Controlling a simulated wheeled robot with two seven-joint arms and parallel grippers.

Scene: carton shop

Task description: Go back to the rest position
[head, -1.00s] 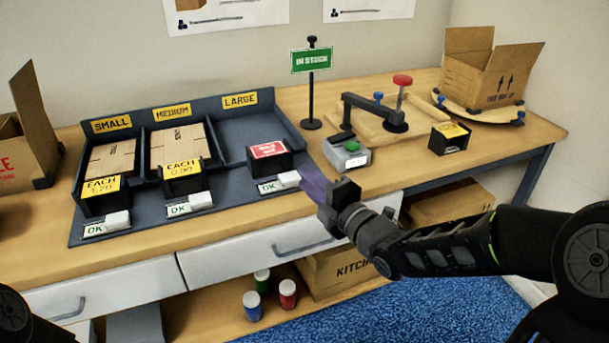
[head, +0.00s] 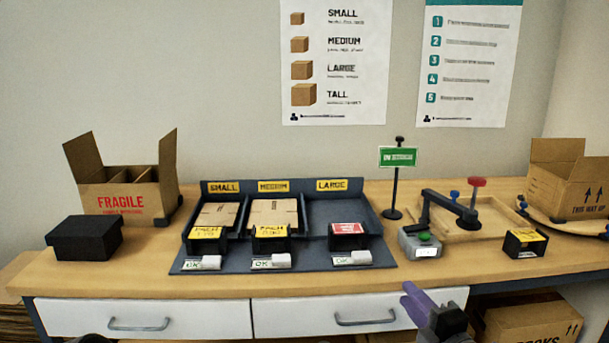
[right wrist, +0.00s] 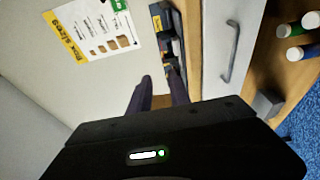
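My right gripper (head: 411,292) shows at the bottom of the head view, in front of the bench's drawers, with purple fingers pointing up and left. In the right wrist view its two fingers (right wrist: 157,76) stand apart with nothing held between them. It touches nothing that I can see. My left gripper is not in view; only a dark bit shows at the bottom left edge of the head view.
The bench (head: 345,282) holds a divided carton tray (head: 355,186), a fragile box (head: 122,200), a black box (head: 85,244), a green sign (head: 398,157) and a clamp jig (head: 450,205). White drawers (head: 190,318) lie close behind my right gripper.

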